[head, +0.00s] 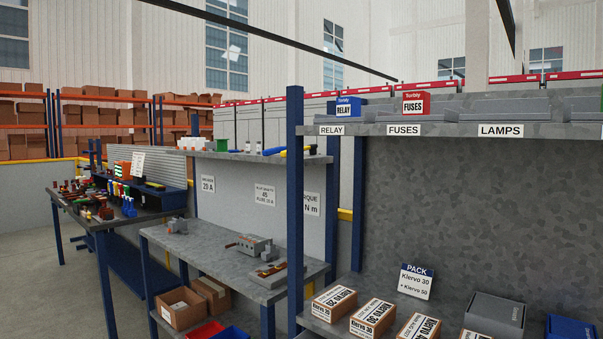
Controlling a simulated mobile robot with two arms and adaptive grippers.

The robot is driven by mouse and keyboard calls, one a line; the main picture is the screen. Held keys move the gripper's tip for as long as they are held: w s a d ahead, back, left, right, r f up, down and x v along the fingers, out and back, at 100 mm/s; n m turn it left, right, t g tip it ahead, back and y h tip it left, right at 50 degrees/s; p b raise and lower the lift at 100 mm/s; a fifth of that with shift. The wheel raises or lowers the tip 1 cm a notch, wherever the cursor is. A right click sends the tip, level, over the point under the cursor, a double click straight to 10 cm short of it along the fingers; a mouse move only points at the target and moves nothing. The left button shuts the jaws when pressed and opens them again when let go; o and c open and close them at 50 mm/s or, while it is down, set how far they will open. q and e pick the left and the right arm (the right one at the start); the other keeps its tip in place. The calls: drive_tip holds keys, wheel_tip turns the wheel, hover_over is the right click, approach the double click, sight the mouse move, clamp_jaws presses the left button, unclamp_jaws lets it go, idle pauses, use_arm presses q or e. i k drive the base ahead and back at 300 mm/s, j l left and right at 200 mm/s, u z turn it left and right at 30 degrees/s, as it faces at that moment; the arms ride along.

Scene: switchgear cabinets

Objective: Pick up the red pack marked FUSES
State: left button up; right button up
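The red pack marked FUSES (416,103) stands upright on the top shelf (560,130) of the blue-posted rack at the right of the head view. It sits in or on a grey tray behind the FUSES label (404,130); its lower edge is partly hidden by the tray front. A blue pack marked RELAY (350,107) stands to its left, behind the RELAY label. Neither of my grippers shows in this view.
A blue post (295,200) bounds the rack's left side. Several orange-and-white Kiervo boxes (372,318) and a grey box (495,313) stand on the lower shelf. A grey workbench (200,245) with parts is left of the rack. The LAMPS tray (505,106) lies right of the pack.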

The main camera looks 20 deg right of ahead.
sight(413, 103)
drive_tip(key=z, duration=1.4)
drive_tip(key=i+j, duration=0.2)
drive_tip(key=j, duration=0.25)
